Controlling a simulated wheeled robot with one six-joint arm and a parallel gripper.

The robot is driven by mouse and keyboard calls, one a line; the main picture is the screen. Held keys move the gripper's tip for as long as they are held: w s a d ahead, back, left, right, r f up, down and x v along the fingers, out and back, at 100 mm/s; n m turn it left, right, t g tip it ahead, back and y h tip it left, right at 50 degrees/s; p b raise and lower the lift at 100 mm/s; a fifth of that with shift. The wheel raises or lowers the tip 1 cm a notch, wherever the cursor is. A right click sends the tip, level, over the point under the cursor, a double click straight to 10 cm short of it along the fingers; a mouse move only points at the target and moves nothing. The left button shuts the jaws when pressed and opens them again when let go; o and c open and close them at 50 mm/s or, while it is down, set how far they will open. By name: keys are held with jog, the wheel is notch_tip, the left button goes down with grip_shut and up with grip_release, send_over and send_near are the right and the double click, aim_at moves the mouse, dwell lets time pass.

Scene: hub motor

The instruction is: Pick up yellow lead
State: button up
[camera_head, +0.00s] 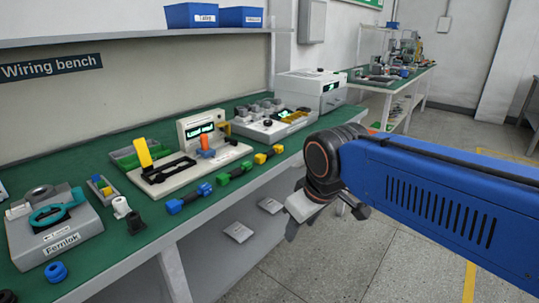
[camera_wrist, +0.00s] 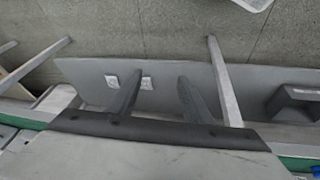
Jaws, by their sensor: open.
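The yellow lead (camera_head: 268,154) lies on the green bench top near its front edge, a short dark piece with yellow ends. It is to the right of the green lead (camera_head: 235,173) and the blue lead (camera_head: 188,198). My gripper (camera_head: 293,231) is in front of the bench, beyond its front edge and apart from the yellow lead. In the wrist view my gripper (camera_wrist: 160,76) shows two separated fingers with nothing between them. The yellow lead is not seen in the wrist view.
A white test unit with a screen (camera_head: 202,128) and a grey box (camera_head: 311,88) stand behind the leads. A Fernlok fixture (camera_head: 55,240) is at the left. The wrist view shows a lower shelf (camera_wrist: 185,75), bench legs and floor.

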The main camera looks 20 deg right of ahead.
jog(key=w+r+n+g+h, duration=0.1)
jog(key=w+r+n+h, duration=0.1)
jog(key=w+r+n, duration=1.1)
jog(key=n+g+h, duration=0.1)
jog(key=n+h, duration=0.1)
jog(key=n, duration=0.5)
send_near(261, 155)
jog(key=shift+w+d+f+g, duration=0.15)
jog(key=shift+w+d+f, duration=0.2)
jog(key=shift+f, duration=0.25)
jog(key=shift+w+d+f+g, duration=0.15)
jog(key=shift+w+d+f, duration=0.2)
jog(key=shift+f, duration=0.25)
jog(key=shift+s+x, duration=0.2)
jog(key=shift+x, duration=2.6)
jog(key=shift+a+f, duration=0.1)
jog(key=shift+a, duration=0.05)
grip_shut()
